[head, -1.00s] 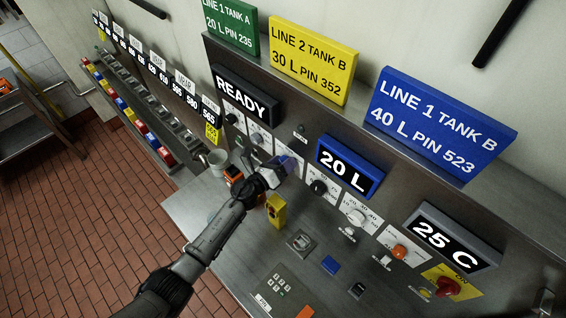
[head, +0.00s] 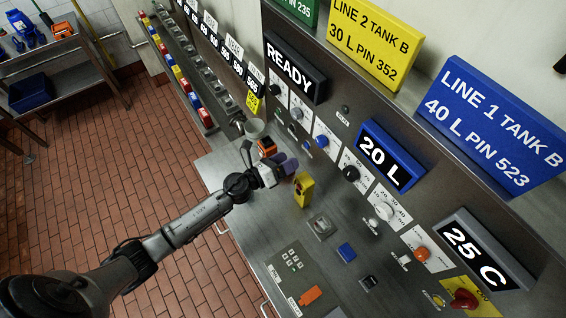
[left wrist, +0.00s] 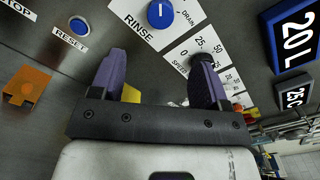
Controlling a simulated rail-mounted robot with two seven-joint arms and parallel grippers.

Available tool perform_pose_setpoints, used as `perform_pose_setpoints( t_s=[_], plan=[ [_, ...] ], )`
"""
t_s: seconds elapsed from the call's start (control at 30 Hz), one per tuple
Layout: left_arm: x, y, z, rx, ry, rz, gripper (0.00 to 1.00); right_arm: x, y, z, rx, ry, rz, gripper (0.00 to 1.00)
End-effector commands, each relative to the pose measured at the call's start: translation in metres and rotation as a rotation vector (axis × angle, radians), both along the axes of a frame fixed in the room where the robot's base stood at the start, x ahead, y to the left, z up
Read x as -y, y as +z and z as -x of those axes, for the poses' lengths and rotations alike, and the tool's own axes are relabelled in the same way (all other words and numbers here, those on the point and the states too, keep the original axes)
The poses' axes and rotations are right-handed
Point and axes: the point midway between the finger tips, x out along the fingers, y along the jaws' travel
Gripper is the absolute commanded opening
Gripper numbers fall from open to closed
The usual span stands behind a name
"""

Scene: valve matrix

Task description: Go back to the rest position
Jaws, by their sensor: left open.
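My left gripper (head: 287,168) is open and empty, held in front of the control panel (head: 330,118) above the steel counter. Its two purple fingers (left wrist: 157,72) stand apart in the left wrist view, with nothing between them held. Beyond them are a blue RINSE/DRAIN knob (left wrist: 160,14) and a dark SPEED knob (left wrist: 202,57). The fingers partly cover the dial plates. My right gripper is not in view.
A yellow block-like device (head: 303,190) stands just right of the gripper. A red knob (head: 464,299) is at lower right. Open tiled floor (head: 110,190) lies left.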

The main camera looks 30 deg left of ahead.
Motion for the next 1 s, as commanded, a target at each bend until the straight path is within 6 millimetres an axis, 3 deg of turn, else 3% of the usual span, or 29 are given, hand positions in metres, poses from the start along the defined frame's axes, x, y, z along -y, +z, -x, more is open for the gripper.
perform_pose_setpoints(
  t_s=[0.2, 0.87, 1.0],
  plan=[
    [-0.003, 0.000, 0.008, 0.000, -0.001, 0.001, 0.69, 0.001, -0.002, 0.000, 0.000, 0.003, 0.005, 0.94],
    [-0.004, 0.001, 0.008, -0.018, 0.002, 0.042, 0.69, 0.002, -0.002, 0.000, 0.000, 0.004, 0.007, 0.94],
    [-0.029, 0.001, -0.001, -0.073, 0.165, 0.211, 0.69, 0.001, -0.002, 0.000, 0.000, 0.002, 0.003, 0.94]
  ],
)
